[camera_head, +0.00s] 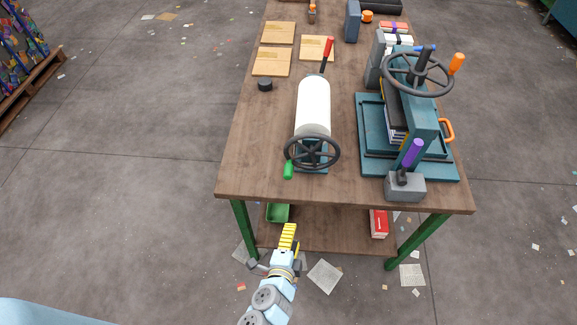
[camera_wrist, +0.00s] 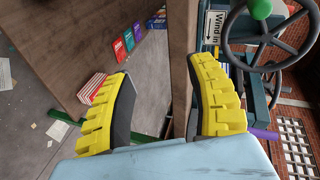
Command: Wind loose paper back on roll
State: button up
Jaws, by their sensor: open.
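A white paper roll (camera_head: 313,105) lies on a stand on the wooden table, running front to back. A dark handwheel (camera_head: 312,151) with a green knob (camera_head: 288,169) is at its front end. I cannot make out a loose paper end on it. In the wrist view the handwheel (camera_wrist: 268,38) and green knob (camera_wrist: 260,8) show at the upper right, beside a sign (camera_wrist: 214,27) reading "Wind in" with an arrow. My gripper (camera_head: 289,229), with yellow fingers, is open and empty, in front of the table's front edge and apart from the wheel. Its fingers also show in the wrist view (camera_wrist: 162,75).
A teal press (camera_head: 408,150) with a large wheel stands right of the roll. A grey block (camera_head: 405,187) with a purple-handled lever is at the front right. The table's front-left top is clear. A lower shelf (camera_head: 330,232) holds a green bin (camera_head: 278,212) and red books (camera_head: 378,223).

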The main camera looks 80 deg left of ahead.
aim_at(289, 168)
notch_tip(289, 168, up, 10)
jog(key=s+n+g+y+p, duration=0.15)
jog(key=n+y, duration=0.25)
jog(key=n, duration=1.1)
jog(key=shift+s+b+x, duration=0.2)
jog(key=shift+b+x, duration=0.05)
jog(key=shift+x, duration=4.15)
jog(key=shift+s+b+x, duration=0.2)
jog(key=shift+b+x, duration=0.05)
jog(key=shift+x, duration=4.2)
jog(key=shift+r, duration=0.15)
grip_shut()
